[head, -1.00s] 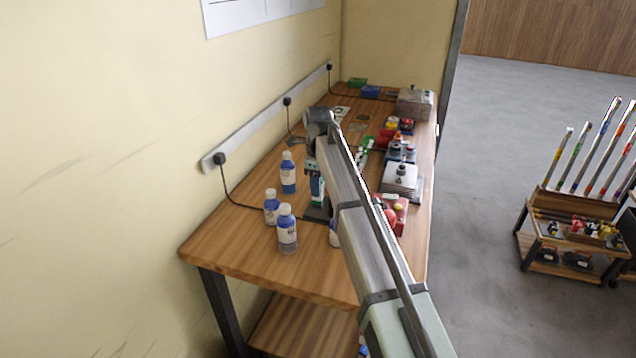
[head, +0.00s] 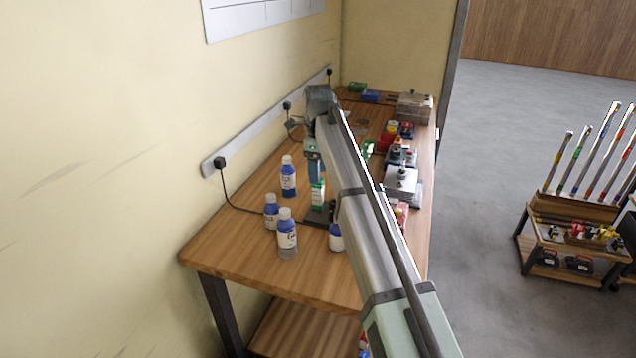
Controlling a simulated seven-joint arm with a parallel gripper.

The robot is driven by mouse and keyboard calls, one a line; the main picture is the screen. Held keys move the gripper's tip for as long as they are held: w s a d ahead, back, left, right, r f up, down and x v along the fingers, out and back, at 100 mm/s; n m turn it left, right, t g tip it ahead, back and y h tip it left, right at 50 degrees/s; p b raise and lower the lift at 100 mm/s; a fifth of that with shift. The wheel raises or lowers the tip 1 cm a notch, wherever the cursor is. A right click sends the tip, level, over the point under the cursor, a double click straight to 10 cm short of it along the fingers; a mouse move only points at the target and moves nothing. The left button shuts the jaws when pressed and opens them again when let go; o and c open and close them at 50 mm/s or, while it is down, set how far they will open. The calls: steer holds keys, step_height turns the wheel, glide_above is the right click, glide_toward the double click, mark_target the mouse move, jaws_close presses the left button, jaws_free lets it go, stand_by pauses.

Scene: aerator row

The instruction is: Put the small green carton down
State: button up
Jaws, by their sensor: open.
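The small green carton (head: 318,194), green and white, stands upright near the middle of the wooden table, on or beside a dark flat base (head: 317,217); I cannot tell which. My gripper (head: 314,174) is open and points down just above and behind the carton in the picture. The carton's top lies close to the fingertips, and I cannot tell whether they touch. My arm crosses the table and hides what is right of the carton.
Blue-and-white bottles stand left of the carton, such as one behind (head: 288,177) and one in front (head: 287,236). Another bottle (head: 336,238) is partly behind my arm. Metal-topped devices (head: 401,182) line the right edge. The table's front left corner (head: 225,256) is clear.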

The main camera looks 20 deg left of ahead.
steer(key=shift+r, duration=3.1)
